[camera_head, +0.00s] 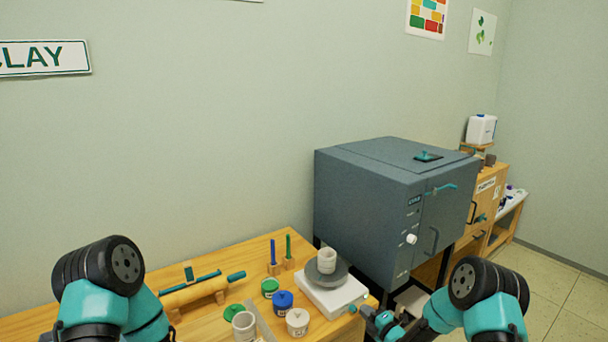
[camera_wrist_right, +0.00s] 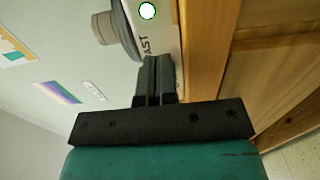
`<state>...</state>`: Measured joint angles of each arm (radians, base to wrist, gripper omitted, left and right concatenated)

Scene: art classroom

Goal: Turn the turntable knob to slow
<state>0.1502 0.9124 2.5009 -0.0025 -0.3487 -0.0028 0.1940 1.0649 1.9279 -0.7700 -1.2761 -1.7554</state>
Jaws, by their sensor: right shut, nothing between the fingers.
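The turntable (camera_head: 335,296) has a white base and a grey disc, with a pale cup (camera_head: 327,260) on top; it stands at the table's right end. In the right wrist view the white base (camera_wrist_right: 163,14) shows sideways, with the end of a word reading "AST" on its face. A white round spot with a green rim (camera_wrist_right: 147,10) is on or in front of it; I cannot tell whether it is the knob. My right gripper (camera_head: 364,310) is at the base's right front corner, and its fingertips (camera_wrist_right: 158,62) are together and empty beside the lettering. My left gripper is out of view.
Green (camera_head: 270,289) and blue (camera_head: 283,302) paint jars, a white jar (camera_head: 297,322) and a rolling pin (camera_head: 194,292) are left of the turntable on the wooden table (camera_head: 240,262). A grey kiln (camera_head: 370,205) stands close behind and to the right.

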